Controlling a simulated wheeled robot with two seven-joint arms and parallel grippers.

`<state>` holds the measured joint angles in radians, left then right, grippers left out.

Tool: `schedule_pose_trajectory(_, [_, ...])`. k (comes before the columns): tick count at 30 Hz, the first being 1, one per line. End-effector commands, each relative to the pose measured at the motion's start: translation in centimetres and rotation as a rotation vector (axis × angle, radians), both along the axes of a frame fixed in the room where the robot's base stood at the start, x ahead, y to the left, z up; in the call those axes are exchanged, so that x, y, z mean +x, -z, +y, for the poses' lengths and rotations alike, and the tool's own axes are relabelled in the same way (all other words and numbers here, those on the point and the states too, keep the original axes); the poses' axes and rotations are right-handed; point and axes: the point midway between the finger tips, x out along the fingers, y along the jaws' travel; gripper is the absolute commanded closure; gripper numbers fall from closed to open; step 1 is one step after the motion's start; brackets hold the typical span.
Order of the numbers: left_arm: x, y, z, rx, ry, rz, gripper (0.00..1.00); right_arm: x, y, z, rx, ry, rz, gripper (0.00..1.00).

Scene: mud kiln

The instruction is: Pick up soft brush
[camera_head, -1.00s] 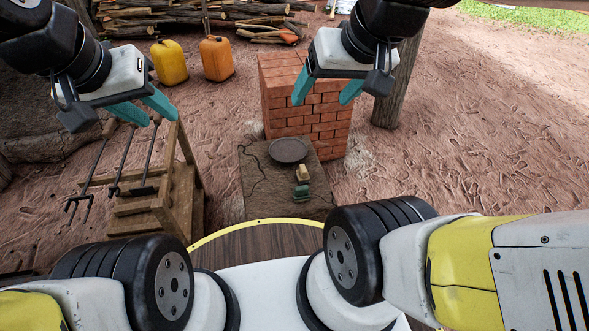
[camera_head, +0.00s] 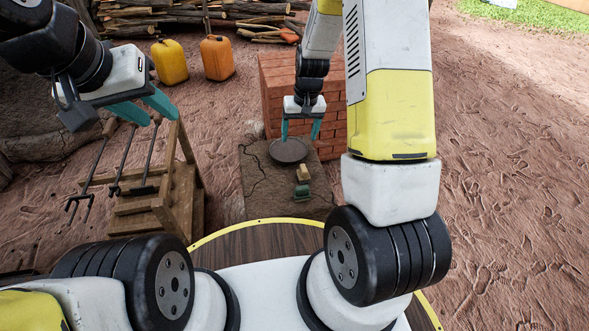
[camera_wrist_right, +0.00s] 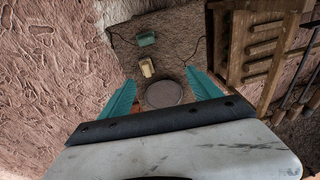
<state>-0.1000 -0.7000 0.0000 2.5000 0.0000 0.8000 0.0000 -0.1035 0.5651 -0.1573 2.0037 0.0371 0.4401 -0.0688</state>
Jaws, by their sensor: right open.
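A small tan and cream block (camera_head: 304,173), which may be the soft brush, sits on a brown slab (camera_head: 259,205) in the head view. It also shows in the right wrist view (camera_wrist_right: 146,68). Beside it lies a small green item (camera_head: 302,191), seen as well in the wrist view (camera_wrist_right: 147,39). I cannot tell for certain which is the brush. My right gripper (camera_head: 300,139) is open and empty, above the dark round dish (camera_head: 288,151) and further out than the small items. My left gripper (camera_head: 162,122) is open and empty near the wooden rack, away from the slab.
A brick stack (camera_head: 275,85) stands just behind the slab. A wooden rack (camera_head: 160,205) with several metal tools stands left of it. Yellow (camera_head: 169,62) and orange (camera_head: 217,58) cans and piled firewood lie further back. Open ground is at the right.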

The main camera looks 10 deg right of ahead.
Motion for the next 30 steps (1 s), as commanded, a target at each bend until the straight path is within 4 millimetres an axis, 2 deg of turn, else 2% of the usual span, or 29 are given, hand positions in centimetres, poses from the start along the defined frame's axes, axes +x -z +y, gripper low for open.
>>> schedule_pose_trajectory(1, [0.0,0.0,0.0,0.0,0.0,0.0,0.64,0.2,3.3,-0.1,-0.015,-0.004,0.033,0.27])
schedule_pose_trajectory(3, [0.0,0.0,0.0,0.0,0.0,0.0,0.64,0.5,7.0,-0.4,-0.034,-0.008,0.06,0.27])
schedule_pose_trajectory(6, [0.0,0.0,0.0,0.0,0.0,0.0,0.64,0.4,11.7,-0.7,-0.057,-0.017,0.095,0.27])
schedule_pose_trajectory(9, [0.0,0.0,0.0,0.0,0.0,0.0,0.64,0.1,15.1,-0.9,-0.075,-0.024,0.119,0.27])
schedule_pose_trajectory(12, [0.0,0.0,0.0,0.0,0.0,0.0,0.64,-0.2,17.0,-1.1,-0.086,-0.029,0.131,0.27])
schedule_pose_trajectory(23, [0.0,0.0,0.0,0.0,0.0,0.0,0.64,-0.4,20.9,-1.2,-0.09,-0.032,0.137,0.27])
schedule_pose_trajectory(30, [0.0,0.0,0.0,0.0,0.0,0.0,0.64,-0.5,24.4,-1.2,-0.09,-0.032,0.136,0.27])
